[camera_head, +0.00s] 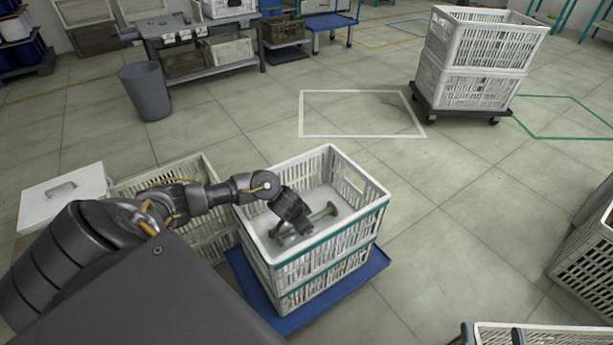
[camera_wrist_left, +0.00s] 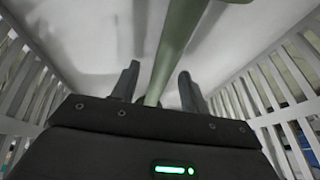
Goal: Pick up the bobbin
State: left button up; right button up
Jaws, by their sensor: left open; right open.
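A green bobbin (camera_head: 320,214) lies in the upper white crate (camera_head: 357,222), its shaft running across the floor of the crate. My left gripper (camera_head: 297,229) reaches down into this crate over the bobbin and hides part of it. In the left wrist view, the bobbin's shaft (camera_wrist_left: 176,40) passes between the two fingers of the open left gripper (camera_wrist_left: 157,88), with gaps visible beside it. My right gripper (camera_head: 492,336) shows only as dark fingertips at the bottom edge, apart and away from the bobbin.
The crate stands stacked on a blue base (camera_head: 350,283). Another crate (camera_head: 213,172) stands to its left, beside a white lid (camera_head: 62,193). A crate (camera_head: 565,335) is at the bottom right. Stacked crates on a dolly (camera_head: 470,105) stand farther back. Floor right of the blue base is clear.

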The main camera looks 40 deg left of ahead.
pick_arm(q)
grip_shut()
dwell(0.4)
